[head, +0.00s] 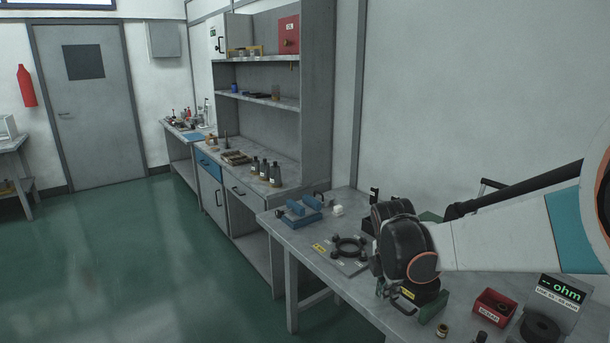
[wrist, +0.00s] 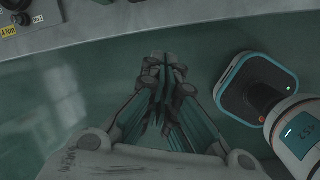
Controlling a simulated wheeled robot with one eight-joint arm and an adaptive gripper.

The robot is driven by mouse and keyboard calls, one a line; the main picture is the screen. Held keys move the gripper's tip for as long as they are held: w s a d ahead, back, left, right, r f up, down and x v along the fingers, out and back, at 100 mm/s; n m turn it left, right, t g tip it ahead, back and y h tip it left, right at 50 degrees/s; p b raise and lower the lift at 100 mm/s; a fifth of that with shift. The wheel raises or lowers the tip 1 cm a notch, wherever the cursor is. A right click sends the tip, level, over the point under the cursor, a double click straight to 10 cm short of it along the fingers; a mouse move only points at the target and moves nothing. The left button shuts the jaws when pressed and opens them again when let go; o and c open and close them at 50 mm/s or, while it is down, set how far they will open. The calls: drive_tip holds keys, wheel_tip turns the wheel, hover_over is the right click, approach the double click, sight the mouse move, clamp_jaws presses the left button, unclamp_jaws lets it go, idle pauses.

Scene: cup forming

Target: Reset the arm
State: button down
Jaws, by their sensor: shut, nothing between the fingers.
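My gripper (wrist: 165,75) shows in the wrist view with its fingers drawn together and nothing between them. It points over the green floor, just off the edge of a grey workbench (wrist: 130,32) along the top of that view. In the head view my white arm reaches in from the right across the near workbench (head: 300,240).
The green floor (head: 130,260) at left is clear.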

drive_tip(key=s+r+m+t+y, duration=0.1)
drive_tip(key=s+r+m, duration=0.3)
drive_tip(key=s+m, duration=0.6)
drive_tip(key=s+a+r+m+t, duration=0.1)
drive_tip(key=s+r+m+t, duration=0.2)
drive_tip(key=s+m, duration=0.7)
drive_tip(key=shift+s+a+r+m+y, duration=0.35)
drive_tip(key=shift+s+r, duration=0.35)
drive_tip(key=shift+s, duration=1.35)
drive_tip(key=shift+d, duration=0.1)
